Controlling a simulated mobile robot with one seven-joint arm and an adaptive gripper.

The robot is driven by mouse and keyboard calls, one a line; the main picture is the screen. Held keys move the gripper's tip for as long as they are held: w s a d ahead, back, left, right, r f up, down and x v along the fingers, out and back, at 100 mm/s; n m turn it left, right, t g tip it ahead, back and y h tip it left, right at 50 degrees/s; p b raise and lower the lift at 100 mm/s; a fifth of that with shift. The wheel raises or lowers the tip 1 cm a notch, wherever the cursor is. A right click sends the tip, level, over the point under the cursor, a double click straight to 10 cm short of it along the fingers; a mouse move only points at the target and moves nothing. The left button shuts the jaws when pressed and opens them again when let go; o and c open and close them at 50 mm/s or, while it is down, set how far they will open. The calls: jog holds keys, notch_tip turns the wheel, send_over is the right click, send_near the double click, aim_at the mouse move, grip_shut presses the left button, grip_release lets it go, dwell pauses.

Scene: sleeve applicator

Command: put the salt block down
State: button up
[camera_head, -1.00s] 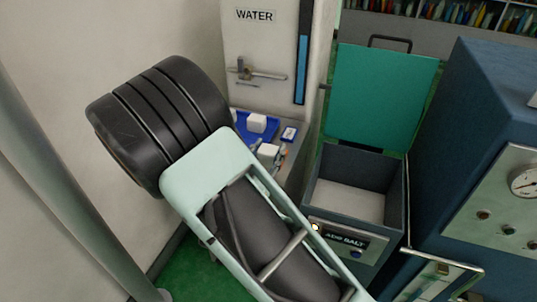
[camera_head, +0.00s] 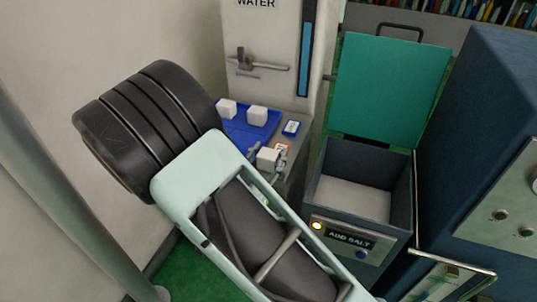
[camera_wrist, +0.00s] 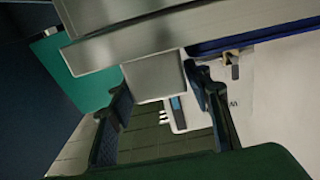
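A white salt block (camera_head: 268,159) sits between the fingertips of my gripper (camera_head: 274,164), near the edge of the grey counter. In the wrist view the same block (camera_wrist: 154,78) is between the two dark fingers of my gripper (camera_wrist: 157,88), which look closed on its sides. It appears close to the counter edge (camera_wrist: 150,42); whether it touches the counter is hard to tell. My arm hides part of the counter. An open bin (camera_head: 354,200) labelled ADD SALT stands to the right, its teal lid (camera_head: 389,88) raised.
A blue tray (camera_head: 240,132) on the counter holds two more white blocks (camera_head: 257,115), (camera_head: 227,108). The WATER cabinet (camera_head: 263,30) stands behind. A blue machine (camera_head: 480,150) borders the bin at right.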

jog(key=shift+o, duration=0.8)
